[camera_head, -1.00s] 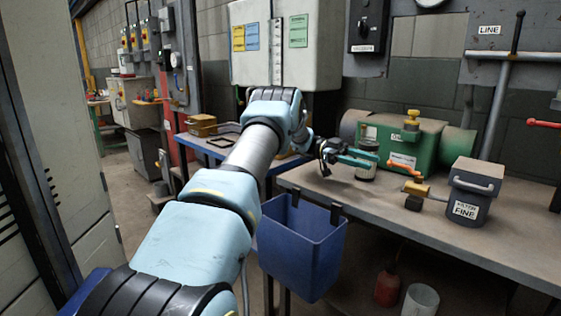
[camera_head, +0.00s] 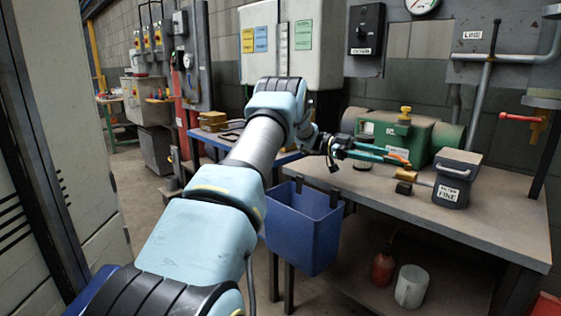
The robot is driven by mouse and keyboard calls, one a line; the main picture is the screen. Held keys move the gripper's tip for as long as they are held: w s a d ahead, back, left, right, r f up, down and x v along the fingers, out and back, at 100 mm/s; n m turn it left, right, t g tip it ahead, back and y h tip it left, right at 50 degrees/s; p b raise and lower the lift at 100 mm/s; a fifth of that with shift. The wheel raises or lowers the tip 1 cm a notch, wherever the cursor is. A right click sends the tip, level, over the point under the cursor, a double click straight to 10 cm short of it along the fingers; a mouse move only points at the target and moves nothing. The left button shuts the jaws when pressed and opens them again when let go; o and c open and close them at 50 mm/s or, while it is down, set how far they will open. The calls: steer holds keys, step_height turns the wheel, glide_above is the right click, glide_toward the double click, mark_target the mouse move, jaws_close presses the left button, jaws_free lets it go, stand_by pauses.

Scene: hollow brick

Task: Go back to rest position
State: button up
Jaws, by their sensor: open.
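My gripper (camera_head: 398,157) is at the end of my outstretched arm, over the grey workbench (camera_head: 445,222). Its teal fingers point right, in front of the green machine (camera_head: 420,142). They are apart and nothing shows between them. The fingertips overlap an orange lever in the picture; I cannot tell whether they touch.
A dark box labelled FINE (camera_head: 455,183) stands right of the gripper, beside a yellow valve (camera_head: 408,174). A blue bin (camera_head: 300,235) hangs at the bench's left front. Floor at left is clear.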

steer(key=w+a+r+n+t+h+p, duration=0.1)
steer(key=w+r+n+t+h+p, duration=0.25)
steer(key=w+r+n+t, duration=0.95)
steer(key=s+a+f+n+t+y+p, duration=0.1)
steer(key=a+f+n+t+y+p, duration=0.1)
steer(key=a+n+t+y, duration=0.5)
steer(key=s+a+f+t+y+p, duration=0.1)
steer(key=a+t+y, duration=0.25)
steer(key=a, duration=0.75)
steer(key=s+a+f+n+g+y+p, duration=0.1)
steer(key=s+a+f+n+g+y, duration=0.3)
steer(key=s+a, duration=0.4)
steer(key=s+a+f+n+g+y, duration=0.1)
steer(key=s+a+g, duration=0.1)
steer(key=s, duration=0.6)
steer(key=s+a+f+n+g+y+p, duration=0.1)
steer(key=s+a+f+g, duration=0.1)
steer(key=s, duration=0.7)
steer(key=s+a+f+n+g+p, duration=0.1)
steer(key=s+a+f+g, duration=0.1)
steer(key=s, duration=0.6)
steer(key=shift+s+a+y, duration=0.2)
steer(key=shift+s+y, duration=0.05)
steer(key=shift+y, duration=0.15)
steer(key=shift+g, duration=0.25)
